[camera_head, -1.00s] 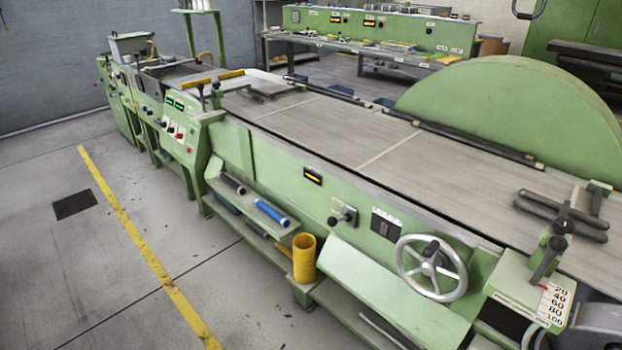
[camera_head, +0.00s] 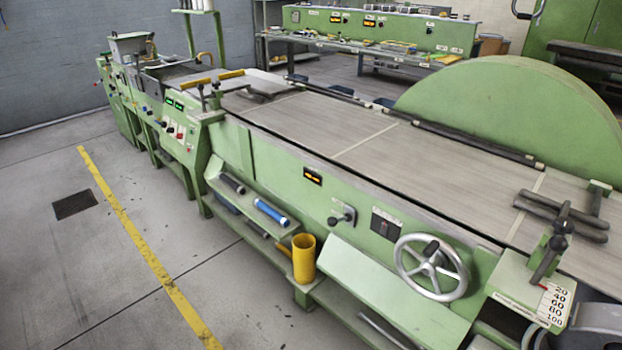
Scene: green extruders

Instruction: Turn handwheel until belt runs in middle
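A silver spoked handwheel (camera_head: 457,286) with a dark knob is mounted on the near green side of the long machine, at the lower right. The wide grey belt (camera_head: 430,165) lies along the machine top, with pale cross seams. It runs between the near metal edge and dark bars on the far side. I cannot tell whether it sits exactly in the middle. A scale plate (camera_head: 553,305) marked 20 to 100 is right of the handwheel, beside a dark lever (camera_head: 548,258). Neither gripper is in view, and nothing visible touches the handwheel.
A large green round cover (camera_head: 515,110) stands behind the belt. A yellow cup (camera_head: 304,258) and a blue roll (camera_head: 270,212) sit on low shelves along the front. A sloped green panel (camera_head: 385,290) juts out below the handwheel.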

